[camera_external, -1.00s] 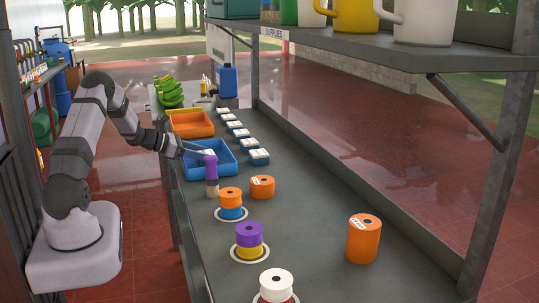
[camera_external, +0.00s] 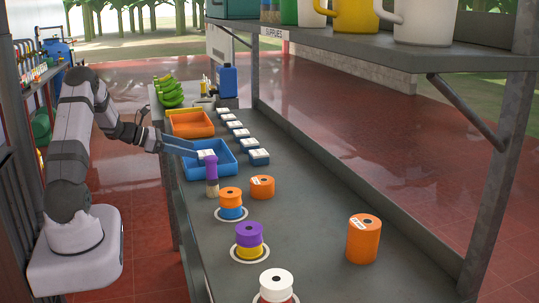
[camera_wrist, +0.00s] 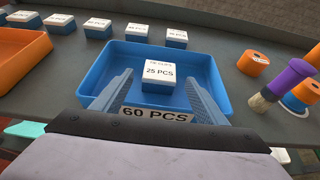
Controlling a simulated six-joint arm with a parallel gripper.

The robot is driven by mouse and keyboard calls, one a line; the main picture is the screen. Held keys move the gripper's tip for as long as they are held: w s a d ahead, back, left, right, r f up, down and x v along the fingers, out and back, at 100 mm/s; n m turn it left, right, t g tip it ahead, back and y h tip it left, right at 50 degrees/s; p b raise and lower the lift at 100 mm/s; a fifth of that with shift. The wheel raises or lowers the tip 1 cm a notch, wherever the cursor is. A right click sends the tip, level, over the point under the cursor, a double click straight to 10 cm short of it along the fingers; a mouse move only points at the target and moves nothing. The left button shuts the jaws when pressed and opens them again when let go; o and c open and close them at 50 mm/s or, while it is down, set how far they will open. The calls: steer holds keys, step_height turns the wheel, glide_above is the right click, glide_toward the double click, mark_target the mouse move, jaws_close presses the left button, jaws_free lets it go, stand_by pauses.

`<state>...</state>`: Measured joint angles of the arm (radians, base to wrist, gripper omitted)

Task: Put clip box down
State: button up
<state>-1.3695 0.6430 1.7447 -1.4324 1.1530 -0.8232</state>
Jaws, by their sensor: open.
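The clip box (camera_wrist: 160,72) is a small blue box with a white top reading "25 PCS". My gripper (camera_wrist: 158,84) is open. Its two fingers reach over the tray's near wall, one on each side, with their tips apart from the box on its near side. In the external view my gripper (camera_external: 191,151) is at the tray's left edge.
A purple-handled brush (camera_external: 212,172) stands just in front of the tray. Similar small boxes (camera_external: 259,157) line the tray's far side. An orange tray (camera_external: 192,130) is behind it. Orange, purple and white spools (camera_external: 249,235) occupy the nearer bench.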

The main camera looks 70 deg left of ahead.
steer(key=shift+v, duration=2.5)
steer(key=w+d+r+m+g+h+p, duration=0.15)
steer(key=d+h+p, duration=0.25)
steer(key=d, duration=1)
steer(key=d+r+m+g+h+p, duration=0.15)
steer(key=d+h+p, duration=0.3)
steer(key=d, duration=0.85)
steer(key=s+d+f+m+g+y+b, duration=0.1)
steer(key=d+m, duration=0.4)
steer(key=m, duration=0.6)
steer(key=s+d+f+m+g+y+b, duration=0.1)
steer(key=s+d+f+m+g+y, duration=0.2)
steer(key=m, duration=0.8)
steer(key=s+d+f+m+g+y+b, duration=0.1)
steer(key=s+d+f+m+g+y, duration=0.2)
steer(key=d+m+g, duration=0.3)
steer(key=d+f+m+y, duration=0.1)
steer(key=d+m, duration=0.1)
steer(key=m, duration=0.3)
steer(key=shift+g, duration=0.3)
